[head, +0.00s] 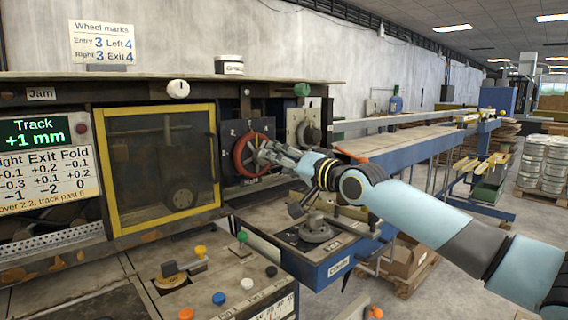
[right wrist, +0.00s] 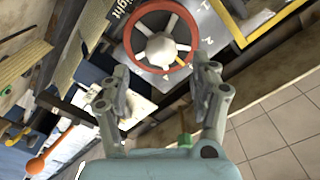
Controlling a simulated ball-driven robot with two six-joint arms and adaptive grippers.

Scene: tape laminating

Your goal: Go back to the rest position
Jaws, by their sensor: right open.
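My right arm comes in from the right in the head view, and its gripper (head: 268,153) is at the red-rimmed wheel (head: 238,165) labelled "Right". In the right wrist view the two fingers (right wrist: 165,88) stand wide apart. The red wheel (right wrist: 131,41) with its pale hub and spokes shows beyond the fingertips. Nothing is between the fingers, and I cannot tell whether a fingertip touches the rim. My left gripper is in neither view.
A yellow-framed window (head: 162,165) is left of the wheel. A grey dial plate (head: 304,124) is to its right. Below are a panel with coloured buttons (head: 219,298) and a blue-sided table (head: 335,262) under my arm. A screen (head: 46,132) reads "Track +1 mm".

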